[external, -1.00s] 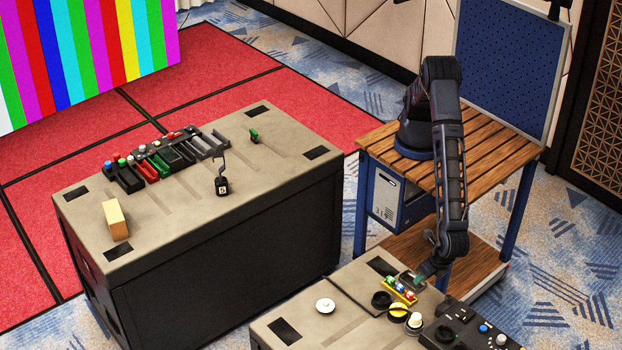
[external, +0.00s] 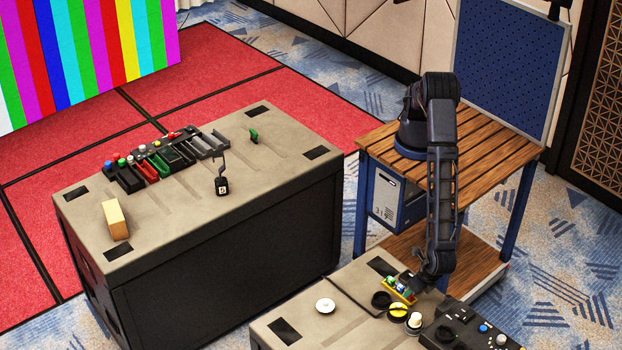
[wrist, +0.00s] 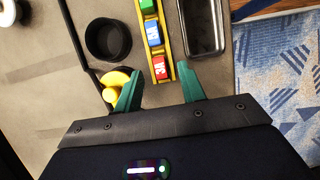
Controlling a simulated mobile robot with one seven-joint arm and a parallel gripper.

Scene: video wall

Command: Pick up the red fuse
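The red fuse (wrist: 160,69) is the near one in a row with a blue fuse (wrist: 153,34) and a green fuse (wrist: 147,5) on a narrow yellow rack (wrist: 167,43) in the wrist view. My gripper (wrist: 159,77) is open, with one green finger on each side of the rack's near end. The red fuse shows between the fingertips, with a gap on both sides. I cannot tell how high the tips are above it. In the external view the rack (external: 402,296) is on the front bench, and my wrist partly covers it.
A black round cup (wrist: 108,40), a yellow round part (wrist: 115,82) and a dark cable lie left of the rack. A black tray (wrist: 202,28) stands close on its right, near the bench edge. A black control panel (external: 462,328) is to the right.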

